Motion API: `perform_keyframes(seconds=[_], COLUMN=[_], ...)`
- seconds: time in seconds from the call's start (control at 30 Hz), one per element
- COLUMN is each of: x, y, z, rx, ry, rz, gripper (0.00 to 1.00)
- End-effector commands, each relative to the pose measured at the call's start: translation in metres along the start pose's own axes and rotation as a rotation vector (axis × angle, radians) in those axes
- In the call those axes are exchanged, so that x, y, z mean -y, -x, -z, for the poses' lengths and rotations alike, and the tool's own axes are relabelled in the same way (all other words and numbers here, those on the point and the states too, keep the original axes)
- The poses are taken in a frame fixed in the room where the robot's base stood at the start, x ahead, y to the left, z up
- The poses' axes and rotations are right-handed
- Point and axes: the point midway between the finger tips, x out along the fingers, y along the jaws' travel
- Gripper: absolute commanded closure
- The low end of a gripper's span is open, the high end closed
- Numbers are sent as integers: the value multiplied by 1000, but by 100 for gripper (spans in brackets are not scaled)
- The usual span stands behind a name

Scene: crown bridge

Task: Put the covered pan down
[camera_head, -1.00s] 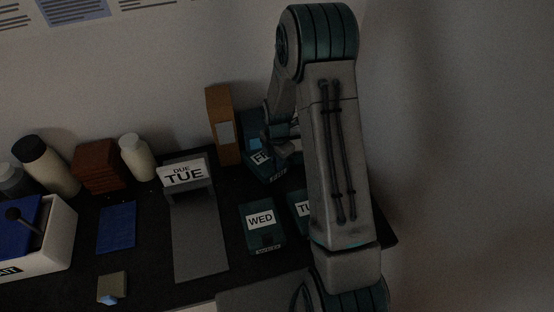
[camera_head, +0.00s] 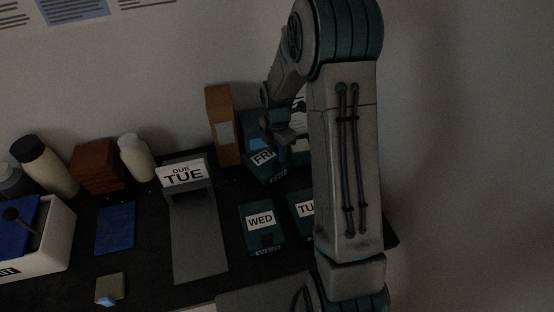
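Several dark teal pans with white day labels sit on the dark bench. The WED pan (camera_head: 262,237) is at the front. A pan whose label shows "TU" (camera_head: 303,209) is right of it, partly hidden by my arm. The FRI pan (camera_head: 266,173) is behind them. My gripper (camera_head: 284,146) is small and dark, pointing down just over or beside the FRI pan's right side. I cannot tell whether its fingers are open or shut, or whether it touches or holds a pan. Which pan is the covered one is not clear.
A brown upright box (camera_head: 222,127) is left of the FRI pan. Bottles, a brown block (camera_head: 100,167), a blue mat (camera_head: 116,229) and a white box (camera_head: 52,243) are at left. The wall is close behind.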

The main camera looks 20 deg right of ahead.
Motion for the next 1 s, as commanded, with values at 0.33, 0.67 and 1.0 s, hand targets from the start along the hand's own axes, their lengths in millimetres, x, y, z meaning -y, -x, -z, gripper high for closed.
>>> perform_keyframes(seconds=[0.33, 0.67, 1.0], x=[0, 21, 100], y=[58, 105, 178], z=[0, 14, 58], rx=[1, 28, 21], ry=[-1, -235, -982], rz=[-1, -38, -178], gripper=[64, 64, 64])
